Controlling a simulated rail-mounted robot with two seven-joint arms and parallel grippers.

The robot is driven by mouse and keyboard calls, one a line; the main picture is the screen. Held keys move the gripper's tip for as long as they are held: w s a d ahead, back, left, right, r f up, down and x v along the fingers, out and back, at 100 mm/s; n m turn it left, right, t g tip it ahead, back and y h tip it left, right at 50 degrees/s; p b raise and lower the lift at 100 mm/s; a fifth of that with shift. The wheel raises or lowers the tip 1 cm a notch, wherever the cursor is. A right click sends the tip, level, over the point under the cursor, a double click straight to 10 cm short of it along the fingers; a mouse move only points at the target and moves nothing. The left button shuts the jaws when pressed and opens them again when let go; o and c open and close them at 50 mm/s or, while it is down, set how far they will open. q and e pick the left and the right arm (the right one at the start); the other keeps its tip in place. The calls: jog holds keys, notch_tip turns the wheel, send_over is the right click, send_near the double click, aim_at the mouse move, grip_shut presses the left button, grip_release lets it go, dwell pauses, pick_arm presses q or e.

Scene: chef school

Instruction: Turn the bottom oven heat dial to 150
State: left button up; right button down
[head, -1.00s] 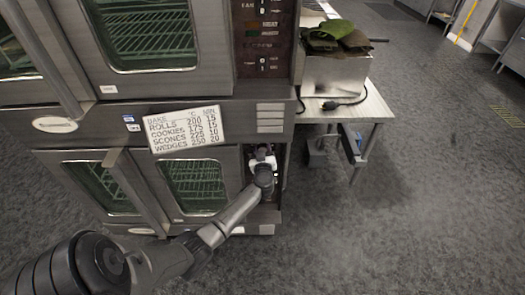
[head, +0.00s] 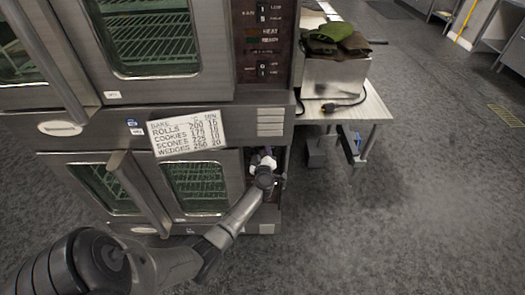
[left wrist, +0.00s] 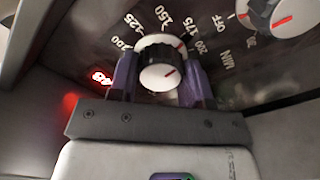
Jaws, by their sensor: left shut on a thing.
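The bottom oven heat dial (left wrist: 160,58) shows in the left wrist view, with a white ring, a black grip and a white cap. A red line on its cap points right and slightly up; a red mark on the ring sits at its upper right, near the 175 and 200 labels. The 150 label (left wrist: 165,20) is above the dial. My left gripper (left wrist: 158,82) is shut on the dial, with one purple finger on each side. In the head view my left gripper (head: 263,165) is at the lower control panel and hides the dial. My right gripper is not in view.
A second dial (left wrist: 282,14), marked OFF and MIN, is close at the upper right. A red lit display (left wrist: 101,77) is at the left. Lower oven doors (head: 195,187) stand left of the panel. A side table (head: 375,108) is to the right; open floor lies beyond.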

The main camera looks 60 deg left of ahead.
pick_arm(q)
jog(key=n, duration=0.5)
jog(key=shift+n, duration=1.6)
jog(key=o, duration=0.9)
jog(key=shift+p+v, duration=1.55)
jog(key=shift+v, duration=5.4)
